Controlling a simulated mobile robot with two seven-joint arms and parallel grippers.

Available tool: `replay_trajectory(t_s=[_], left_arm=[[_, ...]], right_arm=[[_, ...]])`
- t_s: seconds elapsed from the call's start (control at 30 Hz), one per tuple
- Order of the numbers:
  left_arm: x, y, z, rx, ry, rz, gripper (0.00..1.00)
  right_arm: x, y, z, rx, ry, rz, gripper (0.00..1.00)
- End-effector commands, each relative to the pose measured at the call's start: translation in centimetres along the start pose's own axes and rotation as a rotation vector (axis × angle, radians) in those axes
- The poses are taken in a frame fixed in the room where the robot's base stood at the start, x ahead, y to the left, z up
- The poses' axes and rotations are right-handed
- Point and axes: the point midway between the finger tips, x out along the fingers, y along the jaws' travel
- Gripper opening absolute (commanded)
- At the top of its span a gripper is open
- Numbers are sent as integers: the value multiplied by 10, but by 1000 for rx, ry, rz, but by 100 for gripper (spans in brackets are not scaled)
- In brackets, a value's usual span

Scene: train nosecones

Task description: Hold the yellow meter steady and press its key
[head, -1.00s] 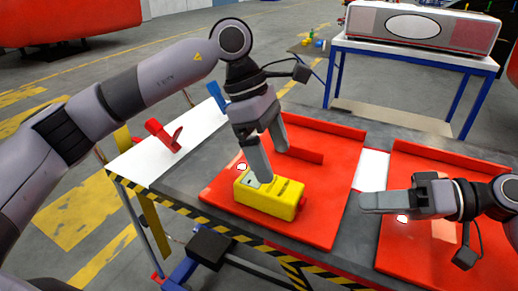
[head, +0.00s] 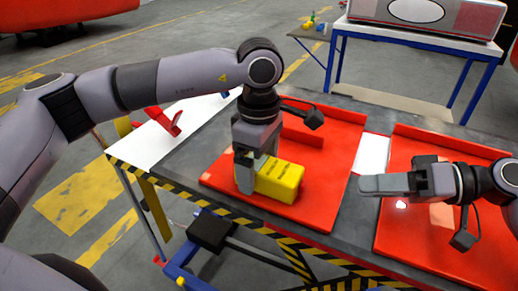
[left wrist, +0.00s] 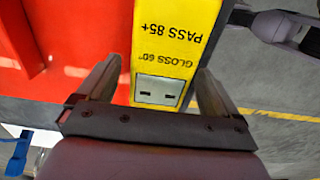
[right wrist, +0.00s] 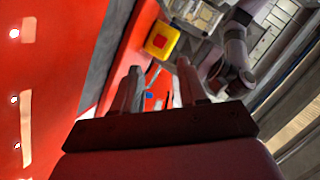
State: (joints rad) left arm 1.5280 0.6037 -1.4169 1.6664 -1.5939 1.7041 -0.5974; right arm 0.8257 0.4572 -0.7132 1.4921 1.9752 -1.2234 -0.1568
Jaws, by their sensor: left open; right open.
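The yellow meter (head: 279,180) lies on the left red tray (head: 322,205). My left gripper (head: 256,176) is open and reaches down over the meter's left end. In the left wrist view the yellow meter (left wrist: 172,50) runs between the two open fingers (left wrist: 155,90), with a gap showing at the right finger. Its small grey display and printed "GLOSS 60°" and "PASS 85+" show there. My right gripper (head: 385,184) is open and empty, above the gap between the trays. In the right wrist view the meter's end (right wrist: 161,40) shows a red square, beyond the open fingers (right wrist: 158,85).
A second red tray (head: 420,240) lies at the right of the bench. Red clamp-like tools (head: 165,120) rest on the white surface at the left. A bench behind holds a grey and red box (head: 430,18). Striped tape marks the front edge.

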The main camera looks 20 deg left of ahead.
Motion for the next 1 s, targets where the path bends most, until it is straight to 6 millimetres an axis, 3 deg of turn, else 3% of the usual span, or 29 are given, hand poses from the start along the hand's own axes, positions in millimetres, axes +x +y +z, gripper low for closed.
replay_trajectory(t_s=[0.3, 0.5, 0.53, 1.0], left_arm=[[3, 0, 0, 0, -1, 1, 94], [3, 0, 0, 0, -1, 0, 28], [3, 0, 0, 0, -1, 0, 22], [4, 0, 0, 0, -1, 0, 22]], right_arm=[[0, 0, 0, 0, 0, 0, 43], [0, 0, 0, 0, 0, 0, 43], [0, 0, 0, 0, 0, 0, 43], [0, 1, 1, 0, 0, 0, 43]])
